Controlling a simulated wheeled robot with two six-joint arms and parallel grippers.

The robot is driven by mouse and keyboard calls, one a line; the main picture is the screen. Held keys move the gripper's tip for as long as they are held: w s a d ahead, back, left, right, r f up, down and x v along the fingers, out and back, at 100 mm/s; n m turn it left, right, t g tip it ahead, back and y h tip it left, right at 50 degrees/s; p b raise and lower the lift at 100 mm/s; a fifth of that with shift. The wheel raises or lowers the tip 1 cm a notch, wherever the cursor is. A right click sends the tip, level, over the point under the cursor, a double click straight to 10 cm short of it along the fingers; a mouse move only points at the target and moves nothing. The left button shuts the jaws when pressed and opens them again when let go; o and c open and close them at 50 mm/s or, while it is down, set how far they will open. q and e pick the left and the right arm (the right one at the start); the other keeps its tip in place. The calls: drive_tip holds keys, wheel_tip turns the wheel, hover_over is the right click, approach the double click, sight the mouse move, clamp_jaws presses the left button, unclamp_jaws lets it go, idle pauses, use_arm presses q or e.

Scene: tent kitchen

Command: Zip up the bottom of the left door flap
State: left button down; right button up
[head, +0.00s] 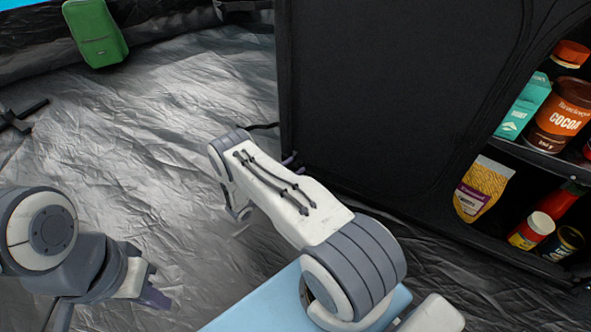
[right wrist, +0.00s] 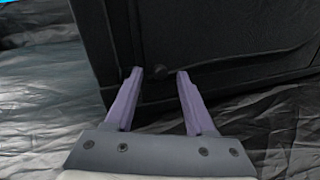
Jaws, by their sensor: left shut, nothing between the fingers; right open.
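The black door flap (head: 385,85) hangs in the upper middle of the head view, with a curved seam near its lower edge. It fills the top of the right wrist view (right wrist: 210,35). A seam line runs along its lower part there, and a small dark knob-like spot shows near my fingertips; I cannot tell whether it is the zip pull. My right gripper (right wrist: 160,72) is open, its purple fingers pointing at the flap's lower part. In the head view my right arm mostly hides it at the flap's lower left corner. My left gripper (head: 154,294) is shut and empty, low at the left, away from the flap.
Open black shelves at the right hold a cocoa tub (head: 560,115), a teal carton (head: 523,106), a yellow bag (head: 482,188) and several jars. A green case (head: 95,32) lies at the upper left. Crinkled grey ground sheet (head: 120,130) is mostly clear at the left.

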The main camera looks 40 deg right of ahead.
drive_tip(key=shift+w+d, duration=0.1)
drive_tip(key=shift+d, duration=0.65)
clamp_jaws()
idle(0.9)
